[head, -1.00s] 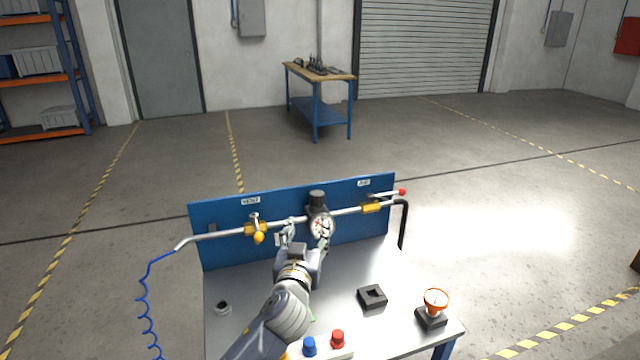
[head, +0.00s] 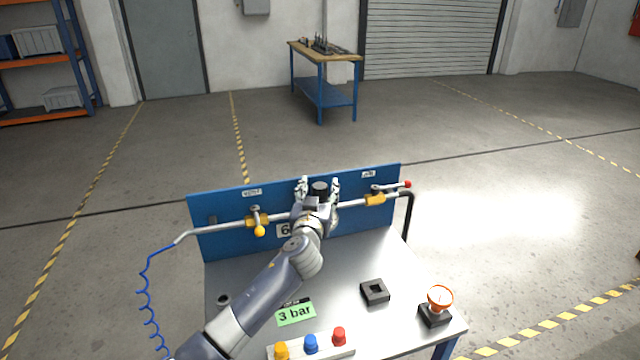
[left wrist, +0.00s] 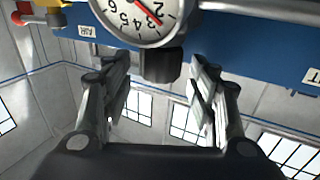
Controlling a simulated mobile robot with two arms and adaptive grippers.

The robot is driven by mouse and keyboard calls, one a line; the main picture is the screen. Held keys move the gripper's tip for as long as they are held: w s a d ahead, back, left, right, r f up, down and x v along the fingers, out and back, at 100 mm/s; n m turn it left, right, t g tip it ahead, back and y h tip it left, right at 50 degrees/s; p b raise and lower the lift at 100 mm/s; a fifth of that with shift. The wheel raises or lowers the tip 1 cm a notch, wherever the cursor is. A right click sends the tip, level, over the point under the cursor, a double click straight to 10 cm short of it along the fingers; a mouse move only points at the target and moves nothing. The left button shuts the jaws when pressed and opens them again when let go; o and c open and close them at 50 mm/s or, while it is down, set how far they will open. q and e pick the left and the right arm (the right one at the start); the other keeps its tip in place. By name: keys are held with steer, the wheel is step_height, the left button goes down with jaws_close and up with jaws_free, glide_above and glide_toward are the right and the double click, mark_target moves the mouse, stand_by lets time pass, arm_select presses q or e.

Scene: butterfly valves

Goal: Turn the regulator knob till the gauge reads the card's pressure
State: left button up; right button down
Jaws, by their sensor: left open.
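My left gripper (head: 318,188) is open at the top of the pipe, with a finger on each side of the black regulator knob (head: 320,186). In the left wrist view the knob (left wrist: 162,66) is between the open fingers (left wrist: 158,72), with visible gaps on both sides. The gauge (left wrist: 130,18) appears upside down and cut off there; its red needle tip is near the 2 and 3, exact reading unclear. My gripper hides the gauge in the head view. The green card (head: 296,312) on the bench reads 3 bar. My right gripper is not in view.
The pipe has a yellow-handled valve (head: 258,230) left and a red-tipped lever valve (head: 377,197) right, before a blue panel (head: 228,238). The bench holds a black square block (head: 375,291), an orange handwheel (head: 440,297) and a strip of coloured buttons (head: 311,345).

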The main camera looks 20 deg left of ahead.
arm_select(q)
steer(key=shift+w, duration=0.45)
steer(key=shift+w+a, duration=0.1)
steer(key=shift+w, duration=0.55)
steer(key=c, duration=1.1)
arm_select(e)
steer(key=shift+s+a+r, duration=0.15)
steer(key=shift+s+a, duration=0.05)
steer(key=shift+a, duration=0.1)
